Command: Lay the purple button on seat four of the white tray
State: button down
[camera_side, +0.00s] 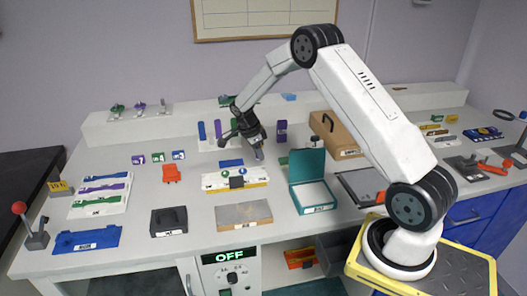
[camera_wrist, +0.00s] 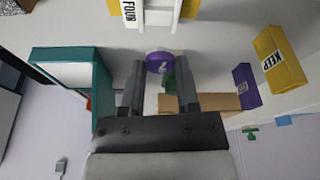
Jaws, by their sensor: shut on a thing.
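My gripper (camera_wrist: 160,75) is shut on the purple button (camera_wrist: 159,62), which shows as a round disc with a pale mark between the two fingertips. In the side view my gripper (camera_side: 257,148) hangs over the middle of the bench, with a small purple patch at its tip. A white piece with a black-and-white FOUR label (camera_wrist: 128,10) is at the top edge of the wrist view, apart from the button and cut off by the frame. I cannot tell for sure which side-view piece it belongs to.
An open teal box (camera_side: 312,190) stands right of my gripper, and a brown case (camera_side: 335,135) is behind it. A yellow KEEP block (camera_wrist: 280,60) and a purple block (camera_wrist: 246,86) show at the wrist view's right.

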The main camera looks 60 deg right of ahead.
aim_at(258, 172)
jog(key=shift+f, duration=1.9)
jog(key=shift+f, duration=0.8)
jog(key=shift+c, duration=1.3)
grip_release()
jog(key=v, duration=0.7)
jog(key=shift+r, duration=0.4)
jog(key=shift+a, duration=0.1)
